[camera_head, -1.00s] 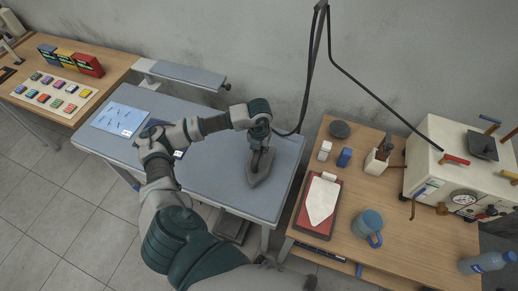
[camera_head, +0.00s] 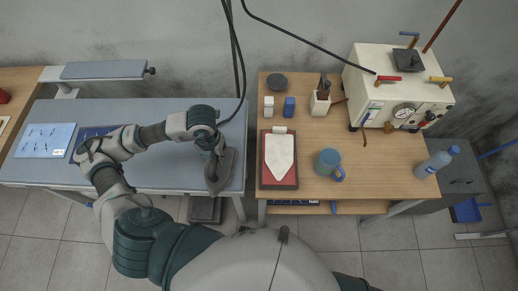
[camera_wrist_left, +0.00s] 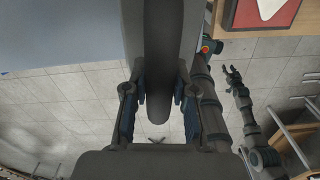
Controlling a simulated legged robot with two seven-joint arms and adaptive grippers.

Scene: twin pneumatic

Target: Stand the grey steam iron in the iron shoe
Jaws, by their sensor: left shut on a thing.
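The grey steam iron (camera_head: 226,168) is near the right end of the blue-grey ironing table, its lower end near the front edge. My left gripper (camera_head: 214,148) is shut on its dark handle. The left wrist view shows the handle (camera_wrist_left: 160,70) between the fingers, with floor tiles beyond its lower end. I cannot tell how high the iron is above the table. A white iron-shaped piece (camera_head: 279,152), apparently the iron shoe, lies on a red board (camera_head: 279,184) on the wooden table to the right. My right gripper (camera_wrist_left: 232,72) appears small in the left wrist view, fingers apart.
A blue mug (camera_head: 328,162) stands right of the red board. Behind it are a white block (camera_head: 268,107), a blue block (camera_head: 289,106) and a white holder (camera_head: 319,104). A boiler (camera_head: 400,90) and bottle (camera_head: 435,163) are further right. A gap separates the two tables.

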